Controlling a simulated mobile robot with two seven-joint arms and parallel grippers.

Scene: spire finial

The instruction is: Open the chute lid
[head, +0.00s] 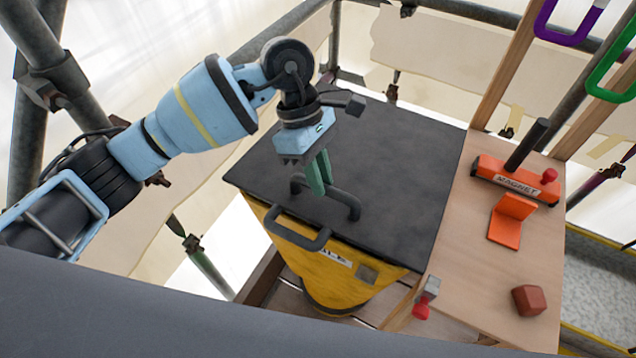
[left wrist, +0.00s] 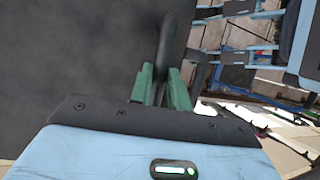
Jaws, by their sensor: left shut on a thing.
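The chute lid (head: 390,150) is a flat dark grey panel lying closed over the yellow chute (head: 335,275). A dark bar handle (head: 345,199) stands on the lid near its front edge. My left gripper (head: 319,176), with green fingers, comes down from above and is shut on the lid handle. In the left wrist view the handle (left wrist: 166,45) runs between the two green fingers (left wrist: 162,88). A second dark handle (head: 297,234) sits on the front of the yellow chute. My right gripper is not in view.
A wooden bench (head: 470,245) on the right holds an orange magnet tool (head: 515,180), an orange bracket (head: 510,220) and a red-brown block (head: 528,300). A red-tipped latch (head: 425,298) is at the bench's left edge. Scaffold poles (head: 270,40) stand behind and left.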

